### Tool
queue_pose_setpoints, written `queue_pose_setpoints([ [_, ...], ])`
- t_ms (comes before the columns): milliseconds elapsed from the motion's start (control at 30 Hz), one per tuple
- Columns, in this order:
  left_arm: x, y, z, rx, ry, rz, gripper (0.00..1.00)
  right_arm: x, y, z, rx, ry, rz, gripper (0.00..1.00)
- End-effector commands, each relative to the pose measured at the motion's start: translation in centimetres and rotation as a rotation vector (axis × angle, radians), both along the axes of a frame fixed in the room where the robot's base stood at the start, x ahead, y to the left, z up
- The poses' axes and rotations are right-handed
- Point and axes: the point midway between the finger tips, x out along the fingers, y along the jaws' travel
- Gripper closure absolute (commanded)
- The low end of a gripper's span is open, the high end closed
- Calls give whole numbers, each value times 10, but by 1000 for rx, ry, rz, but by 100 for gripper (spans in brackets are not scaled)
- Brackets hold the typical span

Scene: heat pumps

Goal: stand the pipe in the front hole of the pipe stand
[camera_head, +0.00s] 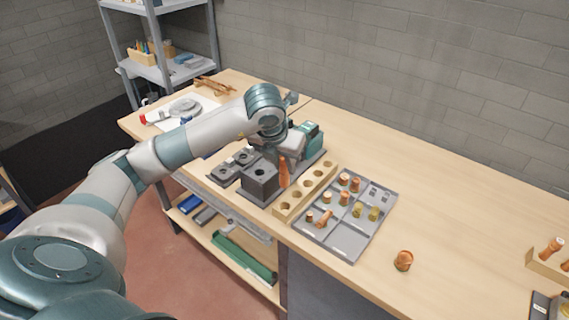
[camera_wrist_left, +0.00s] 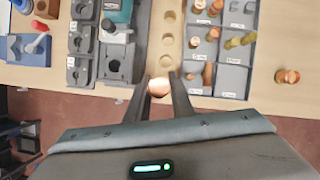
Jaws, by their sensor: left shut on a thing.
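My left gripper (camera_head: 285,157) is shut on the copper pipe (camera_head: 284,173), which hangs upright below the fingers. In the left wrist view the round end of the pipe (camera_wrist_left: 158,88) shows between the two fingertips (camera_wrist_left: 160,84). The pipe stand (camera_head: 279,214) is a long light-wood block with a row of round holes. The holes that show look empty. In the head view the pipe is just left of the stand, in front of the dark grey block. In the left wrist view it is near the stand's (camera_wrist_left: 154,45) front end, and the fingers hide part of that end. My right gripper is not in view.
A grey compartment tray (camera_head: 347,240) with copper and brass fittings lies right of the stand. A dark grey block (camera_head: 258,182) and a teal machine (camera_head: 312,135) stand on its left. A loose copper fitting (camera_head: 403,261) is on the table, whose right-hand middle is mostly clear.

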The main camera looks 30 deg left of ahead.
Motion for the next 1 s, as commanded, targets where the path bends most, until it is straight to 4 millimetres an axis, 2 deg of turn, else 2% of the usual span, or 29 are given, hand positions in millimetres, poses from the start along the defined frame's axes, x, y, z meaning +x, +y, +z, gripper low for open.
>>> queue_pose_setpoints([
  [1000, 0, 0, -39, 0, -1, 0, 100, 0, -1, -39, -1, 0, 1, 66],
])
